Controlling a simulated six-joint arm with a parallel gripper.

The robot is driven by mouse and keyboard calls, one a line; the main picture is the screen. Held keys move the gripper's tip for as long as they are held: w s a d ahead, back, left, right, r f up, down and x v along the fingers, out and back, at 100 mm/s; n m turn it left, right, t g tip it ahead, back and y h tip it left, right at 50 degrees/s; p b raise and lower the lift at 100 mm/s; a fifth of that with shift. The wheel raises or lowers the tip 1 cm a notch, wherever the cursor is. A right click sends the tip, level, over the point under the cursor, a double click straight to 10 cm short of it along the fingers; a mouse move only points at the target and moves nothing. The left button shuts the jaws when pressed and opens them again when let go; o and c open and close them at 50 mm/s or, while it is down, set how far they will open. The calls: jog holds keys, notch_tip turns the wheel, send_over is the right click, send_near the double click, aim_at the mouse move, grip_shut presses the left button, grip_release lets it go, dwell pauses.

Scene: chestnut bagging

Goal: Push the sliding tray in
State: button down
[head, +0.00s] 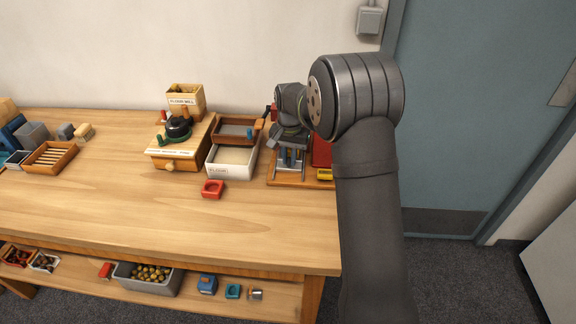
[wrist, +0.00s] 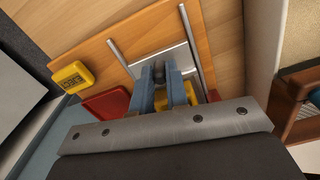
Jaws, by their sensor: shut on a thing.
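The sliding tray (wrist: 172,58) is a pale metal plate lying between two metal rails on an orange-brown wooden base (wrist: 230,45) in the wrist view. My gripper (wrist: 160,72) has blue-grey fingers, close together at the tray's near edge. It is shut on a small dark part there, seemingly the tray's handle; the fingers hide most of it. In the head view the tray (head: 288,160) shows small and partly covered below my gripper. A yellow part and a red part (wrist: 108,104) of the station show beside the fingers.
A yellow device with a display (wrist: 73,77) sits on the base's edge. The front of the table is clear.

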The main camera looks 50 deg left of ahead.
jog(key=shift+w+a, duration=0.5)
jog(key=shift+a, duration=0.05)
jog(key=c, duration=1.4)
grip_release()
jog(key=shift+r, duration=0.1)
notch_tip(320, 180, up, 17)
jog(key=shift+r, duration=0.15)
